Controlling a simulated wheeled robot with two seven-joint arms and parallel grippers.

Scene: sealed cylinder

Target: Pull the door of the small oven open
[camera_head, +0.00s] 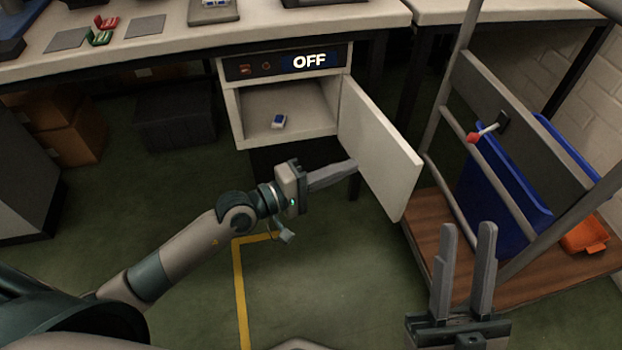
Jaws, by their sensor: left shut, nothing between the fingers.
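The small oven (233,115) hangs under the workbench, with a panel (270,65) that reads OFF. Its white door (378,150) stands wide open, swung out to the right on the right-hand side of the opening. A small blue and white item (279,121) lies on the oven floor. My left gripper (352,168) is shut and empty, in front of and below the oven, its fingertips close to the inner face of the door; I cannot tell whether they touch. My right gripper (466,243) points up at the lower right, fingers apart, empty, clear of the door.
A cart with a wooden shelf (430,205), metal rails, a blue bin (500,200) and an orange tray (584,236) stands right of the door. Cardboard boxes (75,138) and a dark box (175,118) sit under the bench. Green floor in front is clear.

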